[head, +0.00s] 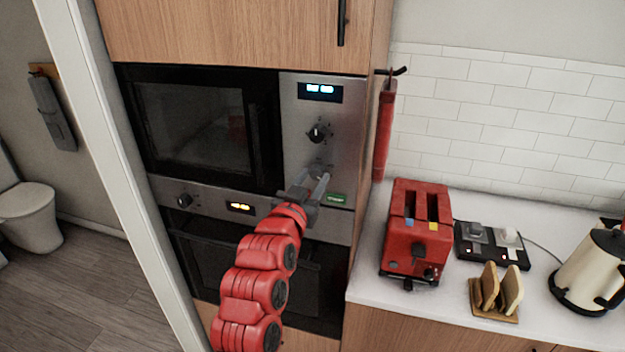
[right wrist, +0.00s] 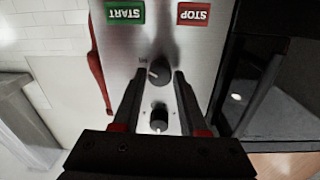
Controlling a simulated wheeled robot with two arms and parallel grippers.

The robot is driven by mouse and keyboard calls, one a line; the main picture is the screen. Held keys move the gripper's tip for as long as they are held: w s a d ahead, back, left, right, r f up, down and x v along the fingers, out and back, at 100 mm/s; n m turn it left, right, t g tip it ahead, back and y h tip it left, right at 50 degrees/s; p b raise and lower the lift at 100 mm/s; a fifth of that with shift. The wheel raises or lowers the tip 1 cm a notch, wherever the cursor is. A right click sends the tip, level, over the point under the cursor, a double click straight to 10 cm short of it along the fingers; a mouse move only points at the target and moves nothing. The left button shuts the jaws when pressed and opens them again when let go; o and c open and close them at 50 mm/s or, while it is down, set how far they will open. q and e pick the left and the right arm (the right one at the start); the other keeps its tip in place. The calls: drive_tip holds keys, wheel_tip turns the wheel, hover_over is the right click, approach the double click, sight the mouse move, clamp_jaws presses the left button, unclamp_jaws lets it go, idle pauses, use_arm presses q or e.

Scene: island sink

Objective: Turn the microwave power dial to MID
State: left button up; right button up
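The microwave (head: 205,125) is built into the wood cabinet, with a steel control panel at its right. An upper dial (head: 316,132) sits below the display (head: 320,90). A lower dial (right wrist: 159,71) lies between it and the START and STOP buttons; in the upside-down right wrist view the upper dial (right wrist: 159,117) shows below it. My right gripper (head: 318,180) is at the lower dial, fingers open on either side of it. I cannot tell whether they touch it. The small marking beside the dial is too blurred to read. My left gripper is out of view.
The green START button (right wrist: 125,13) and red STOP button (right wrist: 194,13) are close to the fingers. An oven (head: 250,260) is below. A red toaster (head: 417,225), toast rack (head: 496,295) and kettle (head: 592,270) stand on the right counter.

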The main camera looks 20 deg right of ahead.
clamp_jaws()
drive_tip(key=shift+r+n, duration=0.1)
drive_tip(key=shift+n, duration=0.2)
drive_tip(key=n+p, duration=0.2)
drive_tip(key=n, duration=0.2)
drive_tip(key=shift+r+n, duration=0.15)
drive_tip(key=shift+n, duration=0.15)
drive_tip(key=n+p, duration=0.2)
drive_tip(key=n, duration=0.3)
drive_tip(key=shift+p, duration=0.4)
drive_tip(key=shift+f+n+p, duration=0.2)
drive_tip(key=shift+n+p, duration=0.15)
drive_tip(key=shift+n, duration=0.45)
